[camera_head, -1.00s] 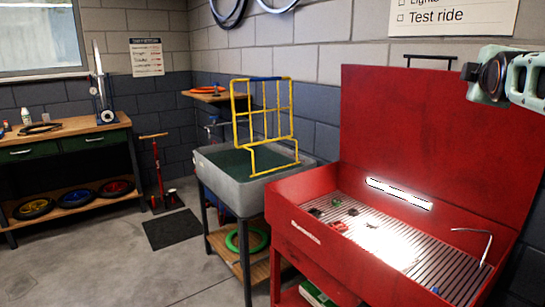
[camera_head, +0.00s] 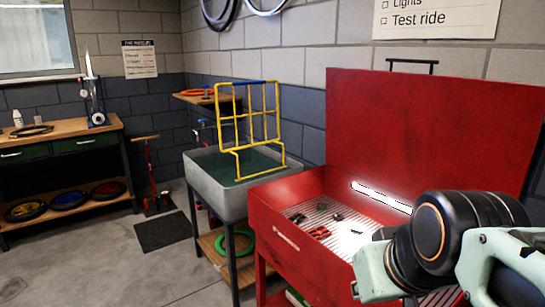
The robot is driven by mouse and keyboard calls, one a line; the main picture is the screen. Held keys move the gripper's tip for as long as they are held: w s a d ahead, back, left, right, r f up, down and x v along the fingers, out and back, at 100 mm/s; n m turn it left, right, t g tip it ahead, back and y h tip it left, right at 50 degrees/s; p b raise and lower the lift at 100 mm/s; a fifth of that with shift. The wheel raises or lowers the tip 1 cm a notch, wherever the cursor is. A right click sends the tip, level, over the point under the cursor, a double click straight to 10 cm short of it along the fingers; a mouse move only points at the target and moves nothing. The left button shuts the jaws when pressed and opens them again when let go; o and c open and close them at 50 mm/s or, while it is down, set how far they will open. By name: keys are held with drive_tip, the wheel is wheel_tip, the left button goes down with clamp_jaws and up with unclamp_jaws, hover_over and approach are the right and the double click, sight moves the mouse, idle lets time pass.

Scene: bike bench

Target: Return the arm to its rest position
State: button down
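My arm (camera_head: 455,240) shows at the lower right, with pale green links and black joints. It stands in front of the right part of the red parts washer (camera_head: 420,125) and hides much of its basin. My gripper is outside the view, so I cannot see whether it holds anything.
The washer's slatted basin (camera_head: 350,238) holds several small parts under a lit lamp. Left of it stands a grey sink (camera_head: 218,195) with a yellow rack (camera_head: 240,120). A wooden bench (camera_head: 60,135) is at the far left. Grey floor (camera_head: 95,255) is clear at the lower left.

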drive_tip(key=s+f+m+g, duration=0.1)
drive_tip(key=s+f, duration=0.3)
drive_tip(key=s, duration=0.1)
wheel_tip(320, 180, up, 25)
drive_tip(key=w+p, duration=0.1)
drive_tip(key=p, duration=2.2)
drive_tip(key=shift+a+f+p, duration=0.2)
drive_tip(key=shift+a+p, duration=0.15)
drive_tip(key=shift+p, duration=0.05)
drive_tip(key=shift+d, duration=0.15)
